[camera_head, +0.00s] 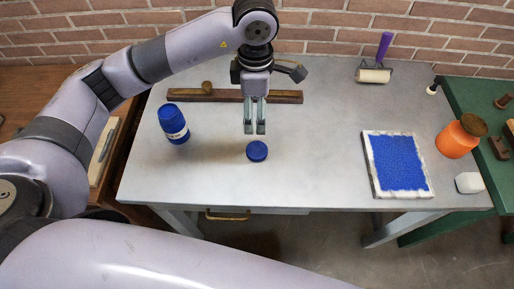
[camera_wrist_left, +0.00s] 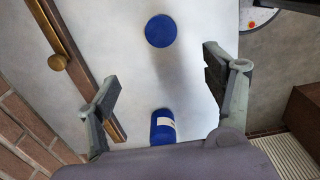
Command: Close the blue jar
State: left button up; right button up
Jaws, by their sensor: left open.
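The blue jar (camera_head: 173,124) with a pale label stands on the grey table's left part. In the left wrist view the jar (camera_wrist_left: 161,127) shows low between the fingers, partly hidden at the bottom by the gripper body. A round blue lid (camera_head: 257,151) lies flat on the table to the right of the jar. The lid also shows in the left wrist view (camera_wrist_left: 160,31), apart from the fingers. My left gripper (camera_head: 254,130) is open and empty, pointing down above the table, just behind the lid in the picture. My right gripper is not in view.
A wooden bar with a knob (camera_head: 235,96) lies behind the gripper. A blue pad with a white frame (camera_head: 397,164), an orange jar (camera_head: 455,139), a white block (camera_head: 469,183) and a purple-handled roller (camera_head: 376,67) are to the right. The table's middle is clear.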

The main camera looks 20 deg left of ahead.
pick_arm(q)
jog(key=p, duration=0.3)
send_over(257, 150)
jog(key=f, duration=1)
jog(key=shift+a, duration=0.2)
jog(key=shift+f, duration=0.5)
jog(key=shift+f, duration=0.1)
notch_tip(257, 150, down, 4)
jog(key=shift+d+f+p, duration=0.15)
jog(key=shift+f+p, duration=0.05)
jog(key=shift+p, duration=1.05)
jog(key=shift+f, duration=0.3)
jog(key=c, duration=0.8)
